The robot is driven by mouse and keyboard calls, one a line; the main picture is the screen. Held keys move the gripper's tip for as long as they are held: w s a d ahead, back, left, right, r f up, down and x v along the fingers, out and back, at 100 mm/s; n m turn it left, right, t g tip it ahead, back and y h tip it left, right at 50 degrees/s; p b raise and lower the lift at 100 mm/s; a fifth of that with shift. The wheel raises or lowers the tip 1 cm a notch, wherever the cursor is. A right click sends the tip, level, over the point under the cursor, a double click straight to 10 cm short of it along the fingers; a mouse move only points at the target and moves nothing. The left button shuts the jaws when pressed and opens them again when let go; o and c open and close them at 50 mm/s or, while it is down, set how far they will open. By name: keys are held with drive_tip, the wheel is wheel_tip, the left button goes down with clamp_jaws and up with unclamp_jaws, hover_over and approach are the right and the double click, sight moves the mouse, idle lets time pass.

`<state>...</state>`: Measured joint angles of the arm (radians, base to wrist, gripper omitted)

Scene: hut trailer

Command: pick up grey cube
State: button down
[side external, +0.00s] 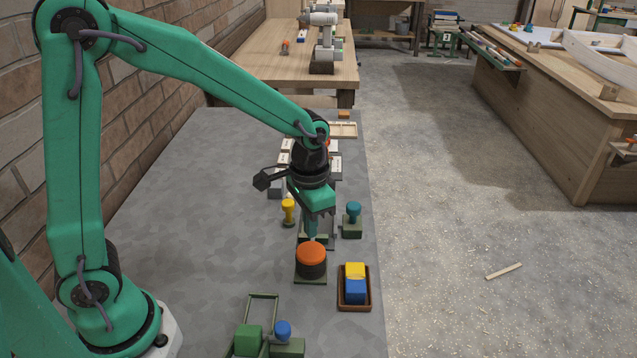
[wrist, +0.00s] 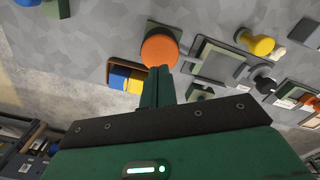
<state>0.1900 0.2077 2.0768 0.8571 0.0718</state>
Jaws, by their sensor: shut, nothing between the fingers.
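A grey block (side external: 275,188), which looks like the grey cube, sits on the grey table left of several white-topped blocks, partly covered by my wrist. A dark grey block (wrist: 302,33) shows near the right edge of the wrist view; I cannot tell if it is the same one. My gripper (side external: 311,237) points down with its fingers shut and empty, at the orange dome button. The fingertips (wrist: 160,72) also overlap the dome's edge in the wrist view. I cannot tell whether they touch it.
The orange button (side external: 311,254) stands on a dark base. A brown tray (side external: 354,308) right of it holds yellow and blue cubes. A yellow knob (side external: 288,211) and a teal knob (side external: 353,212) stand behind. A green cube (side external: 248,340) is in front. The table's left side is clear.

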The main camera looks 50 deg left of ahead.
drive_tip(key=c, duration=0.8)
unclamp_jaws()
drive_tip(key=shift+c, duration=0.2)
drive_tip(key=shift+a, duration=0.1)
drive_tip(key=w+a+n, duration=0.4)
drive_tip(key=w+a, duration=0.2)
drive_tip(key=a, duration=0.1)
drive_tip(key=n, duration=0.8)
hover_over(275, 184)
drive_tip(key=f, duration=0.2)
drive_tip(key=shift+w+a+f, duration=0.25)
drive_tip(key=shift+w+f, duration=0.1)
drive_tip(key=shift+s+d+f, duration=0.1)
drive_tip(key=shift+s+f, duration=0.05)
drive_tip(key=shift+f, duration=1.8)
drive_tip(key=shift+s+d+f, duration=0.1)
drive_tip(key=shift+s+f, duration=0.05)
drive_tip(key=shift+f, duration=1.8)
